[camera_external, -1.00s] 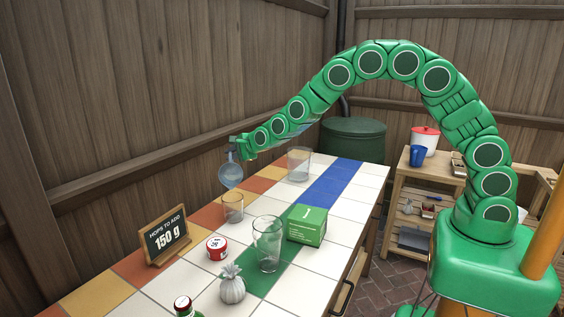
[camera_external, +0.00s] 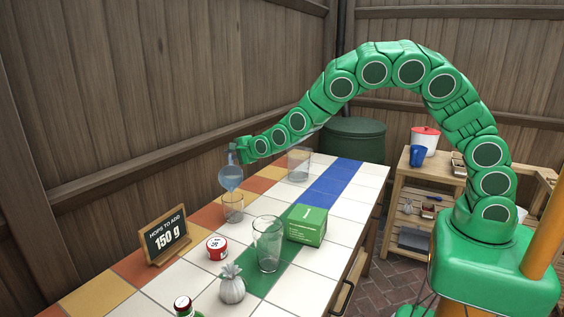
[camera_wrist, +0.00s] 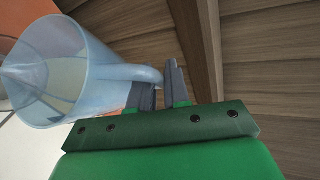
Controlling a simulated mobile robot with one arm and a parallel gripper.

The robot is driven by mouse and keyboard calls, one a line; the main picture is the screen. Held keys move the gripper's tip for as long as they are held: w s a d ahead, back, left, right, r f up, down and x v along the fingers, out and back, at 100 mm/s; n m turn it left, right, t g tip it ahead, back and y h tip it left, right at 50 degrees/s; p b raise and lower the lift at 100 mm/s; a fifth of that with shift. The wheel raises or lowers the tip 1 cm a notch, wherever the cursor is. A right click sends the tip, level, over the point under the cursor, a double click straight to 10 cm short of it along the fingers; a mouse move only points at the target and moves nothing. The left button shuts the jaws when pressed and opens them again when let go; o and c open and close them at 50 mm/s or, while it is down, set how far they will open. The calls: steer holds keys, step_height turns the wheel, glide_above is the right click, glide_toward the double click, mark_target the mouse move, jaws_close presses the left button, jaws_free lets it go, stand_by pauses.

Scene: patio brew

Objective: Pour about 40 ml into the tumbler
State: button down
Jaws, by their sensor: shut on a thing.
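My gripper (camera_external: 240,152) is shut on the handle of a clear bluish jug (camera_external: 231,180), left of the arm's end. The jug is held just above a short clear tumbler (camera_external: 233,207) on the tiled counter, at its far left side. Bluish liquid seems to show in the jug's lower part; I cannot tell whether any is flowing or how much is in the tumbler. In the wrist view the jug (camera_wrist: 60,75) fills the left, its handle between my gripper's fingers (camera_wrist: 160,85). The tumbler is not clearly visible there.
A taller clear glass (camera_external: 268,243), a green box (camera_external: 307,224), a red-and-white tin (camera_external: 217,247) and a grey pineapple-shaped ornament (camera_external: 231,284) stand nearer. Another clear glass (camera_external: 299,165) stands behind.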

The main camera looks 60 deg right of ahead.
steer(key=shift+w+d, duration=0.75)
steer(key=shift+r, duration=0.1)
steer(key=shift+s+a+r+n+t+b, duration=0.2)
steer(key=shift+r+n+t+b, duration=0.2)
steer(key=shift+b, duration=0.5)
stand_by(1.2)
steer(key=shift+w+d+f+m+g, duration=0.45)
steer(key=shift+d+f+m+g, duration=0.05)
steer(key=shift+d+f, duration=0.2)
steer(key=shift+w+d+r+m+g+y, duration=0.1)
steer(key=shift+w+d+m+g+y, duration=0.1)
steer(key=shift+d, duration=0.2)
steer(key=shift+w+d+m+g+y, duration=0.1)
steer(key=shift+w+d+g+y, duration=0.1)
steer(key=shift+d, duration=0.2)
steer(key=shift+d, duration=0.1)
